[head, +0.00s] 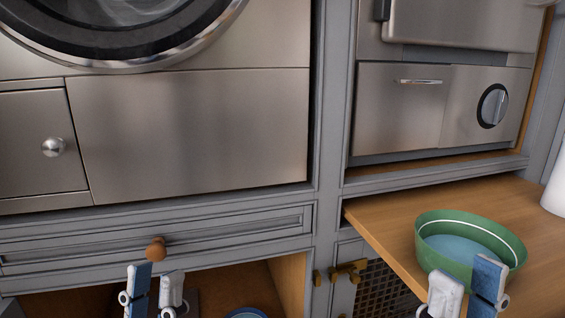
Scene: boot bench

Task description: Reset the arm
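My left gripper (154,285) is at the bottom left, in front of the open lower compartment and below a wooden drawer knob (156,248). Its two blue-and-white fingers stand apart with nothing seen between them. My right gripper (467,283) is at the bottom right, with its fingers also apart. It overlaps the lower front of a green bowl (430,250) in the picture. I cannot tell whether it touches the bowl, but the fingers are not closed on it. Most of both arms is out of frame.
The green bowl, blue inside, stands on a wooden shelf (375,221). A white object (556,190) is at the right edge. A blue-rimmed item (246,314) sits low in the compartment. A brass-latched mesh door (378,290) and steel appliance fronts (195,130) are close.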

